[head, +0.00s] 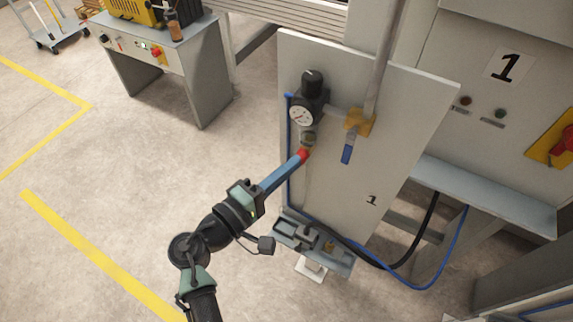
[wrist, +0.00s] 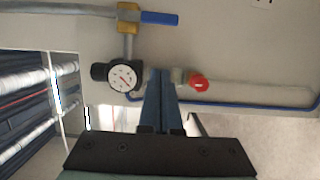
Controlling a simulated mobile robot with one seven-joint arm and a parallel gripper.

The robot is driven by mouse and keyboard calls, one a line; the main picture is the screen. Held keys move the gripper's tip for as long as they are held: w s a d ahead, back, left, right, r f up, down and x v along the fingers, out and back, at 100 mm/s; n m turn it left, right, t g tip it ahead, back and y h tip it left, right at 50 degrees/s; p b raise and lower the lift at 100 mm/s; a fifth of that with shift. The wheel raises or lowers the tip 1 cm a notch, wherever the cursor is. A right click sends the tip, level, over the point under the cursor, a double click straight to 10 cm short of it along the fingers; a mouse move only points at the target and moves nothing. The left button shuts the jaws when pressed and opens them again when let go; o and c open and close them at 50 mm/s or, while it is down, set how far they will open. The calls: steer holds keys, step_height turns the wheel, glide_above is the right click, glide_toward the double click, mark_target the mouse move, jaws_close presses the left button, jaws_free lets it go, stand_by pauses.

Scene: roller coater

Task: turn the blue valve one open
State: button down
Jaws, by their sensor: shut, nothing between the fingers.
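The blue valve has a yellow-brass body (head: 360,123) on the pipe at the upper middle of the panel. Its blue lever (head: 347,153) hangs down below the body, roughly in line with the pipe coming from above. In the wrist view the lever (wrist: 160,18) lies level near the top, right of the brass body (wrist: 128,27). My gripper (head: 299,160) has long blue fingers that are shut and empty. The tips (wrist: 161,72) are left of and a little lower than the lever in the head view, apart from it, near the regulator.
A pressure regulator with a round gauge (head: 301,116) sits left of the valve. A red knob (wrist: 199,82) below it is close to my fingertips; whether they touch is unclear. A blue hose (head: 289,150) runs down the panel's left edge.

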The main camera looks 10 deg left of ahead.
mark_target(348, 148)
steer(key=w+d+p, duration=0.3)
steer(key=d, duration=0.3)
steer(key=shift+w+d, duration=0.25)
steer(key=shift+d, duration=0.15)
steer(key=shift+f+n, duration=0.1)
steer(key=shift+n, duration=0.2)
